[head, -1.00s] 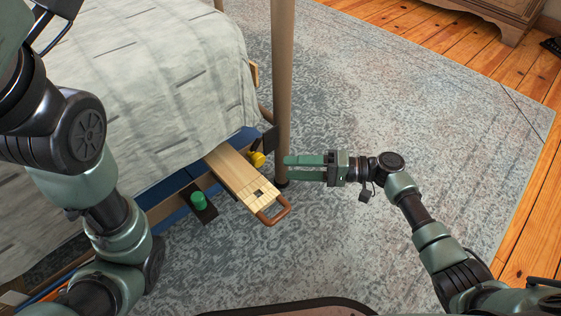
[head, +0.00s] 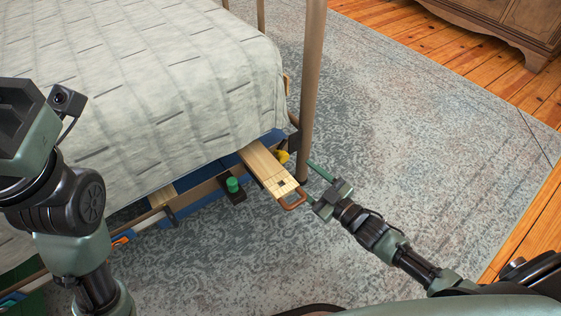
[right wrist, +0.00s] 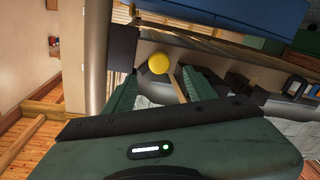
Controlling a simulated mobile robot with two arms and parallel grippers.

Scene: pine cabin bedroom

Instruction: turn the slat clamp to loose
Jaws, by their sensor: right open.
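A green knob (head: 233,184) stands on a dark block left of the slat. I cannot tell for certain which part is the slat clamp. My right gripper (head: 306,178) is beside the post, pointing toward the yellow knob. In the right wrist view its fingers (right wrist: 160,85) are apart and empty, with the yellow knob (right wrist: 159,63) just beyond, between them. My left arm is at the left; its fingers do not show.
The bed post (head: 311,90) stands close to my right gripper. The bed (head: 150,90) with its grey cover fills the upper left. An orange-handled item (head: 122,239) lies under the bed edge. The patterned rug (head: 430,150) is clear at right.

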